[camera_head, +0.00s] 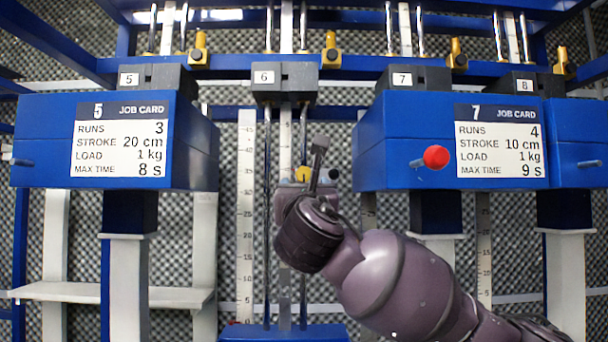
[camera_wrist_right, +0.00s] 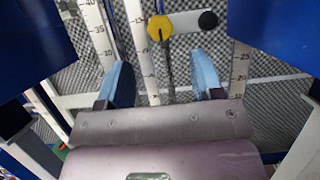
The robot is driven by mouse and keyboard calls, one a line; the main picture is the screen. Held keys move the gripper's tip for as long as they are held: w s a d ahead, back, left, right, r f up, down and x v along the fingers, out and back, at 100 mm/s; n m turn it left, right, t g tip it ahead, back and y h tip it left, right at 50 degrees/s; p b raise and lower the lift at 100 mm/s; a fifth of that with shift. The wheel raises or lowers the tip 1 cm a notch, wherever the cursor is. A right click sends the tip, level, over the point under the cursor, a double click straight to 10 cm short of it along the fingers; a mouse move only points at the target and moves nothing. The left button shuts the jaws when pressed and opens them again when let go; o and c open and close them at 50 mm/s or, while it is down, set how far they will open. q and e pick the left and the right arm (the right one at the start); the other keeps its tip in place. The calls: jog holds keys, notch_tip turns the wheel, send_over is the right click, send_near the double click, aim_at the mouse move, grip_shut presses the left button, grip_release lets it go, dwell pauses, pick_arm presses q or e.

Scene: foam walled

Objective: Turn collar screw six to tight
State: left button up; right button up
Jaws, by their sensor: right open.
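The yellow six-sided screw head (camera_wrist_right: 160,28) sits on a light grey bar at station six in the right wrist view. A thin dark rod or slot runs down below it. A black round knob (camera_wrist_right: 208,20) is at the bar's other end. In the head view, the yellow screw (camera_head: 303,174) shows only partly behind my gripper. My right gripper (camera_wrist_right: 163,80) is open and empty; its two blue fingers stand apart below the screw, on either side of its line. In the head view my right gripper (camera_head: 314,167) is in front of station six's rails. My left gripper is out of view.
Blue boxes with job cards five (camera_head: 195,140) and seven (camera_head: 370,150) flank the gap where my right arm is. A red ball knob (camera_head: 436,157) sticks out at the card seven box. Scales (camera_head: 245,220) and rails stand behind. Yellow fittings (camera_head: 331,50) line the top beam.

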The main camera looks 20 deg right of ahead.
aim_at(304, 176)
jog(key=p+x, duration=0.1)
jog(key=x, duration=0.5)
jog(key=shift+w+d+r+p, duration=0.2)
jog(key=shift+w+p, duration=0.15)
jog(key=shift+w, duration=0.3)
jog(key=shift+w+d, duration=0.1)
jog(key=shift+w, duration=0.15)
jog(key=shift+c, duration=0.2)
jog(key=c, duration=0.9)
